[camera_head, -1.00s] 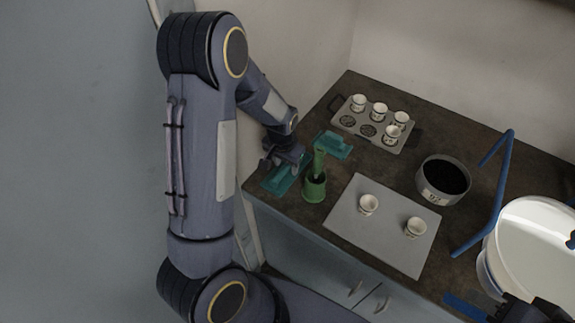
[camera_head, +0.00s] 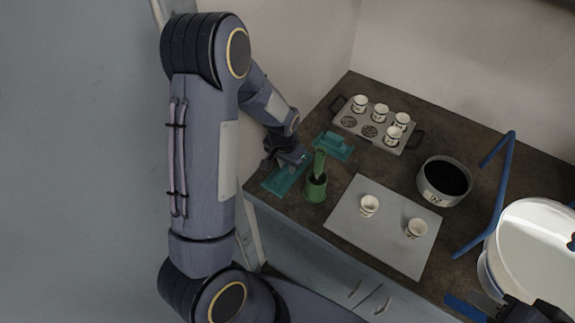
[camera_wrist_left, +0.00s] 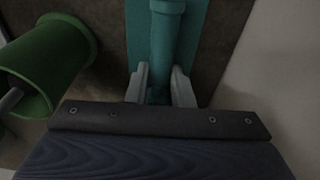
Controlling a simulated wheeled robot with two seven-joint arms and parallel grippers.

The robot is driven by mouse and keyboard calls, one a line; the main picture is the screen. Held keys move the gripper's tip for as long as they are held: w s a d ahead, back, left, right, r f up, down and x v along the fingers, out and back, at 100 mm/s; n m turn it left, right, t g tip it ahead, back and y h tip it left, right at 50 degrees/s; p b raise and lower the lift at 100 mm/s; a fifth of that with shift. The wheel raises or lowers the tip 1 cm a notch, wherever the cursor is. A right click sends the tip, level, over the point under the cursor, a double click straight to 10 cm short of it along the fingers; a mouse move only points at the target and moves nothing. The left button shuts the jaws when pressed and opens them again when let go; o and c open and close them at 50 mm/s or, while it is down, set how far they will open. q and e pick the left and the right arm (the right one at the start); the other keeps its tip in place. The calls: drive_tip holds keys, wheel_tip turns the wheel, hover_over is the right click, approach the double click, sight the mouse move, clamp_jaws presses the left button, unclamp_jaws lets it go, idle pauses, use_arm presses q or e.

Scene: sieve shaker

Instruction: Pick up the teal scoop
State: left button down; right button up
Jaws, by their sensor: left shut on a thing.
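The teal scoop's round handle (camera_wrist_left: 165,40) stands between my left fingers in the left wrist view, with a flat teal surface beneath it. My left gripper (camera_wrist_left: 160,88) is shut on this handle. In the head view my left gripper (camera_head: 290,160) is low over a teal tray (camera_head: 283,180) at the counter's left end; the gripper hides most of the scoop there. A dark part that looks like my right gripper (camera_head: 530,312) shows at the bottom right, cut by the frame edge, and its jaws cannot be made out.
A green holder (camera_head: 315,190) with a green-handled tool stands close right of my left gripper. Another teal piece (camera_head: 334,146) lies behind. A grey mat (camera_head: 385,235) with two cups, a cup tray (camera_head: 350,122), a black-filled bowl (camera_head: 428,190) and a blue frame (camera_head: 497,195) are rightward.

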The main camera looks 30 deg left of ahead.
sight(284, 178)
use_arm(q)
drive_tip(key=shift+w+r, duration=0.1)
drive_tip(key=shift+r, duration=0.3)
drive_tip(key=s+r, duration=0.1)
drive_tip(key=r, duration=0.1)
drive_tip(key=s+r, duration=0.1)
drive_tip(key=r, duration=0.1)
drive_tip(key=s+d+r, duration=0.1)
drive_tip(key=r, duration=0.1)
drive_tip(key=shift+s+r+b, duration=0.3)
drive_tip(key=shift+s+r, duration=0.05)
drive_tip(key=shift+s, duration=0.05)
drive_tip(key=s+d+r, duration=0.2)
drive_tip(key=s+r, duration=0.3)
drive_tip(key=s, duration=0.5)
drive_tip(key=shift+r, duration=0.1)
